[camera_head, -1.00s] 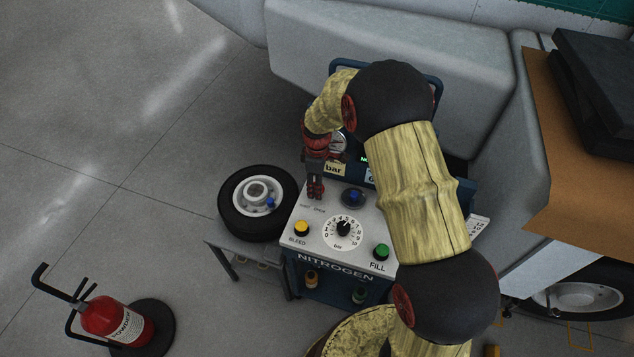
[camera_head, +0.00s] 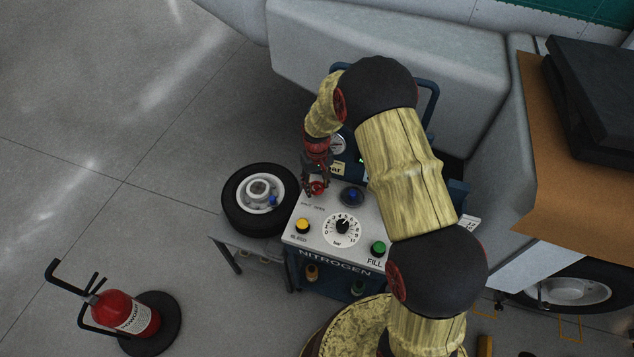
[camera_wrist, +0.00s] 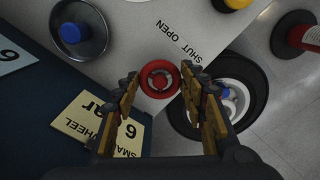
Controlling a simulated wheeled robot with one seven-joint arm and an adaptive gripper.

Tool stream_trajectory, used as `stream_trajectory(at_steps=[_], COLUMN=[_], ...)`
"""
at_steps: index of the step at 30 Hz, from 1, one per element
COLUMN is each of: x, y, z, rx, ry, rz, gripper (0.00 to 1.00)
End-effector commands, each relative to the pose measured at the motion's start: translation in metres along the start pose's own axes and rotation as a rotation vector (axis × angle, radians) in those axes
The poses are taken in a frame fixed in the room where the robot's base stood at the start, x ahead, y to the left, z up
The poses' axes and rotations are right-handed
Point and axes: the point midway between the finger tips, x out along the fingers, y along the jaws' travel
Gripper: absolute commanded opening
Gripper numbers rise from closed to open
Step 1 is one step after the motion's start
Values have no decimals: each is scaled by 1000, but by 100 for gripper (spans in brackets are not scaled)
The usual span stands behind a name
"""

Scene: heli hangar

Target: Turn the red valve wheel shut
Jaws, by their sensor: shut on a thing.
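The red valve wheel (camera_head: 318,187) sits at the upper left of the light grey top panel of the nitrogen cart. In the wrist view the wheel (camera_wrist: 160,79) lies between my fingertips, beside the words SHUT and OPEN. My gripper (camera_head: 317,184) comes down on it from above. In the wrist view my gripper (camera_wrist: 160,76) has one finger on each side of the wheel and is shut on it. The exact contact points and any pointer on the wheel are hard to make out.
A black dial (camera_head: 343,226), yellow BLEED button (camera_head: 303,226), green FILL button (camera_head: 378,248) and blue knob (camera_head: 352,196) share the panel. A gauge (camera_head: 338,145) is behind. A red extinguisher (camera_head: 125,313) stands lower left.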

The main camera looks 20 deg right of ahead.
Motion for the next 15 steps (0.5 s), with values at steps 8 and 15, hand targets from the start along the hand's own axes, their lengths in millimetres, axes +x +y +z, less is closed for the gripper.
stream_trajectory(at_steps=[8,15], x=[-1,-1], y=[-1,-1], z=[0,-1], rx=[228,361], ry=[0,1], rz=[0,0], gripper=[17,17])
